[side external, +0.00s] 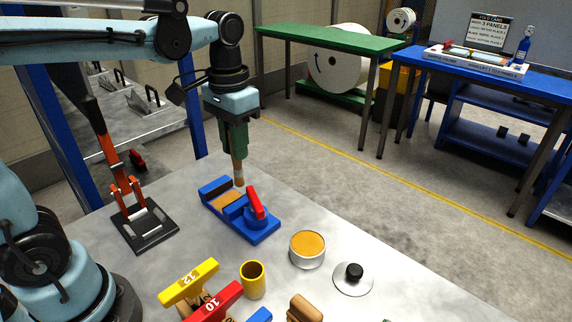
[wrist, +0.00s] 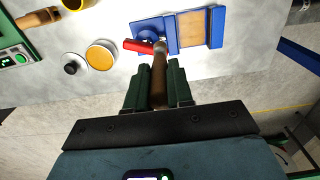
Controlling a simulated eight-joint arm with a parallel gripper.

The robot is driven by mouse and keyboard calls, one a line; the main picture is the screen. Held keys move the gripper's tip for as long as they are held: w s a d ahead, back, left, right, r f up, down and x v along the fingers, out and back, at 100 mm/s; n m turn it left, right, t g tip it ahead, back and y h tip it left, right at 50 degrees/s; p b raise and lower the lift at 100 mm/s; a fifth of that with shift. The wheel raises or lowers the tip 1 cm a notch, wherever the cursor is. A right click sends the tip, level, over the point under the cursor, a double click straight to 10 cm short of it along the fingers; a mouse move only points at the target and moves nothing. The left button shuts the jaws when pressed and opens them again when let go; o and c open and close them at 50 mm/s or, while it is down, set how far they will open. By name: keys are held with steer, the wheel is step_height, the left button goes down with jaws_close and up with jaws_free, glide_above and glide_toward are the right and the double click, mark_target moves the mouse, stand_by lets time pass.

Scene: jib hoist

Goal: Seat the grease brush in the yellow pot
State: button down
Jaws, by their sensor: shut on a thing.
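My gripper (side external: 236,150) has green fingers and is shut on the grease brush (side external: 239,172), which hangs tip down, nearly upright. The brush has a brown wooden handle, a pale band and a brown tip. In the wrist view the brush (wrist: 159,80) sits between the two fingers (wrist: 156,72), its far end over the blue fixture. The yellow pot (side external: 253,280) stands upright on the grey table, well apart from the brush, nearer the side camera. Its rim is open at the top. In the wrist view the pot (wrist: 75,4) is cut off at the top left edge.
Below the brush is a blue fixture (side external: 262,232) with a red lever (side external: 256,203). An orange-topped tin (side external: 307,246) and a black-knobbed lid (side external: 352,280) stand right of the pot. Yellow (side external: 188,284) and red (side external: 212,302) numbered handles crowd its left. A black-based stand (side external: 145,232) is left.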

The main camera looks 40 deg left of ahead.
steer(key=shift+r, duration=0.1)
steer(key=r, duration=0.5)
steer(key=shift+s+d, duration=0.15)
steer(key=shift+d, duration=0.25)
steer(key=s+d+n, duration=0.3)
steer(key=s+d, duration=0.6)
steer(key=d, duration=0.4)
step_height(320, 180, down, 13)
steer(key=shift+f, duration=1.55)
stand_by(1.3)
steer(key=c, duration=0.7)
jaws_free()
